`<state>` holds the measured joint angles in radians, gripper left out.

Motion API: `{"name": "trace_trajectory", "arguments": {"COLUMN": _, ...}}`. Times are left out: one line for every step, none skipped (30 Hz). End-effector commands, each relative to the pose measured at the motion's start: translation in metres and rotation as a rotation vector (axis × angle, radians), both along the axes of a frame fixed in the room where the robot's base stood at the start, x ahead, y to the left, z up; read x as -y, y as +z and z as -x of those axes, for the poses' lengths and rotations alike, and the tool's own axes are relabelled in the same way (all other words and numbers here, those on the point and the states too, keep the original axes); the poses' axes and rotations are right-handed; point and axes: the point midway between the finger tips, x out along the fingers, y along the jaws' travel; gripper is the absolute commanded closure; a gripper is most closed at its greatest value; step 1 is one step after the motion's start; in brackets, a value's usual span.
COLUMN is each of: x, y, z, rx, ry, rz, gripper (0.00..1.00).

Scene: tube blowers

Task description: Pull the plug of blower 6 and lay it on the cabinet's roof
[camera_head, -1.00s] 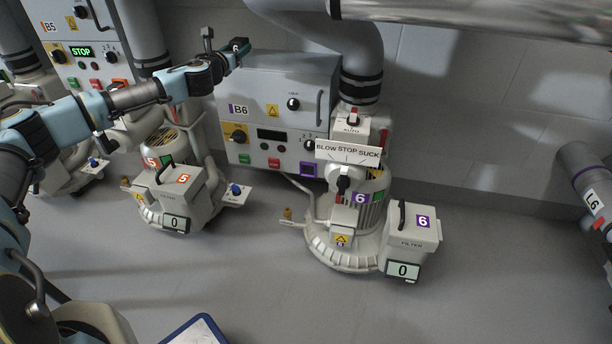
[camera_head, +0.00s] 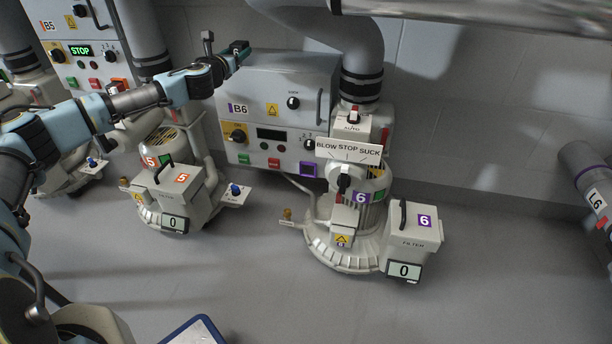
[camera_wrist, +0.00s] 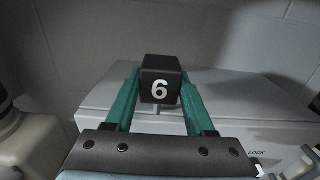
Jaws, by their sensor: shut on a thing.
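The plug of blower 6 is a black block with a white 6; in the wrist view the plug (camera_wrist: 160,82) sits between the teal fingers of my gripper (camera_wrist: 160,95). My gripper is shut on it. In the head view my gripper (camera_head: 238,56) is small, at the back left edge of cabinet B6's roof, and the plug (camera_head: 236,47) shows at its tip. The cabinet's roof (camera_head: 285,68) is pale grey and flat. Whether the plug touches the roof I cannot tell. Blower 6 (camera_head: 345,235) stands on the floor right of the cabinet, its display dark on the cabinet front.
A large grey pipe (camera_head: 362,55) rises right of the cabinet. Blower 5 (camera_head: 170,195) stands left, under my arm, with cabinet B5 (camera_head: 85,50) behind it. Pipe L6 (camera_head: 590,190) is at the far right. The floor in front of blower 6 is clear.

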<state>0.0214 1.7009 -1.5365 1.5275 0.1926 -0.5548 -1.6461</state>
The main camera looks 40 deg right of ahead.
Motion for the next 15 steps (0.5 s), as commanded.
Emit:
{"name": "trace_trajectory", "arguments": {"x": 0.0, "y": -0.0012, "z": 0.0, "rx": 0.0, "ry": 0.0, "rz": 0.0, "gripper": 1.0}}
{"name": "trace_trajectory", "arguments": {"x": 0.0, "y": -0.0016, "z": 0.0, "rx": 0.0, "ry": 0.0, "rz": 0.0, "gripper": 1.0}}
{"name": "trace_trajectory", "arguments": {"x": 0.0, "y": -0.0022, "z": 0.0, "rx": 0.0, "ry": 0.0, "rz": 0.0, "gripper": 1.0}}
{"name": "trace_trajectory", "arguments": {"x": 0.0, "y": -0.0026, "z": 0.0, "rx": 0.0, "ry": 0.0, "rz": 0.0, "gripper": 1.0}}
{"name": "trace_trajectory", "arguments": {"x": 0.0, "y": -0.003, "z": 0.0, "rx": 0.0, "ry": 0.0, "rz": 0.0, "gripper": 1.0}}
{"name": "trace_trajectory", "arguments": {"x": 0.0, "y": -0.0036, "z": 0.0, "rx": 0.0, "ry": 0.0, "rz": 0.0, "gripper": 1.0}}
{"name": "trace_trajectory", "arguments": {"x": 0.0, "y": -0.0041, "z": 0.0, "rx": 0.0, "ry": 0.0, "rz": 0.0, "gripper": 1.0}}
{"name": "trace_trajectory", "arguments": {"x": 0.0, "y": -0.0045, "z": 0.0, "rx": 0.0, "ry": 0.0, "rz": 0.0, "gripper": 1.0}}
{"name": "trace_trajectory", "arguments": {"x": 0.0, "y": -0.005, "z": 0.0, "rx": 0.0, "ry": 0.0, "rz": 0.0, "gripper": 1.0}}
{"name": "trace_trajectory", "arguments": {"x": -0.0001, "y": -0.0055, "z": -0.0001, "rx": 0.0, "ry": 0.0, "rz": 0.0, "gripper": 1.0}}
{"name": "trace_trajectory", "arguments": {"x": 0.0, "y": -0.0059, "z": 0.0, "rx": 0.0, "ry": 0.0, "rz": 0.0, "gripper": 1.0}}
{"name": "trace_trajectory", "arguments": {"x": -0.0001, "y": -0.0065, "z": -0.0001, "rx": 0.0, "ry": 0.0, "rz": 0.0, "gripper": 1.0}}
{"name": "trace_trajectory", "arguments": {"x": -0.0001, "y": -0.0069, "z": -0.0001, "rx": 0.0, "ry": 0.0, "rz": 0.0, "gripper": 1.0}}
{"name": "trace_trajectory", "arguments": {"x": 0.0, "y": -0.0073, "z": 0.0, "rx": 0.0, "ry": 0.0, "rz": 0.0, "gripper": 1.0}}
{"name": "trace_trajectory", "arguments": {"x": -0.0001, "y": -0.0079, "z": -0.0001, "rx": 0.0, "ry": 0.0, "rz": 0.0, "gripper": 1.0}}
